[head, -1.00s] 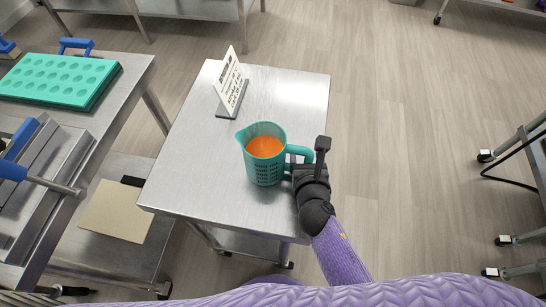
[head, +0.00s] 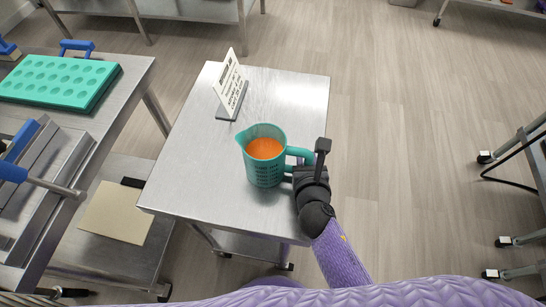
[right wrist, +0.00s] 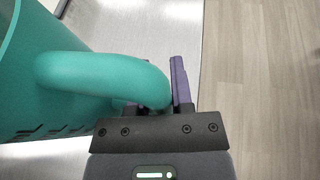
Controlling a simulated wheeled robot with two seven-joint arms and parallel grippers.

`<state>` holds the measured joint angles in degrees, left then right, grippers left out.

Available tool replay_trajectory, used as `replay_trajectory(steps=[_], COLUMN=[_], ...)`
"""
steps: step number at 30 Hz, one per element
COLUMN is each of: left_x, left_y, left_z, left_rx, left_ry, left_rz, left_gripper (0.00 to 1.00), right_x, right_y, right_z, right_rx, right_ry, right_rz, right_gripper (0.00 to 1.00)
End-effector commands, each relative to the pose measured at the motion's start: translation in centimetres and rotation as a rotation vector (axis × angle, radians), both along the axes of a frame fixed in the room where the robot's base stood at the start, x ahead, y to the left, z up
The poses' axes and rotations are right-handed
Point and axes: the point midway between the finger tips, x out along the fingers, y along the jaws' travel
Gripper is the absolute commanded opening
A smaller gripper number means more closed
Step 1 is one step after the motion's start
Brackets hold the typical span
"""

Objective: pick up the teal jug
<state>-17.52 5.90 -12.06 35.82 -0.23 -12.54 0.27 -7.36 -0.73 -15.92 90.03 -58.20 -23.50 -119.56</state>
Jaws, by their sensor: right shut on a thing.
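The teal jug (head: 266,172) holds orange liquid and is upright at the right part of the small steel table (head: 190,190). Its spout points left and its handle (right wrist: 100,75) points right. My right gripper (head: 303,170) is at the handle; in the right wrist view its purple fingers (right wrist: 168,90) are shut on the handle. Whether the jug's base touches the table or is just above it, I cannot tell. My left gripper is not in view.
A sign stand (head: 231,92) stands behind the jug on the same table. A teal mould tray (head: 60,80) lies on the bench at left, beside a metal machine with blue handles. The floor at right is clear, with wheeled legs at the far right.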

Motion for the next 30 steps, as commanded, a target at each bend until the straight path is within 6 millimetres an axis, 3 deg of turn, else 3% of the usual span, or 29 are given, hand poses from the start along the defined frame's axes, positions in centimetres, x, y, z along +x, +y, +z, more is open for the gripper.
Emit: replay_trajectory(steps=[26, 30], left_x=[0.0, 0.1], left_y=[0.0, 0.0], left_z=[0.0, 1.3], left_rx=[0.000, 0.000], left_ry=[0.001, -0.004], left_rz=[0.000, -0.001], left_gripper=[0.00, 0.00], right_x=[0.0, 0.1], right_y=[0.0, 0.0], right_z=[0.1, 1.6], right_rx=[0.002, 0.000], right_ry=[-0.002, -0.005], right_rz=[0.000, 0.001], right_gripper=[0.00, 0.00])
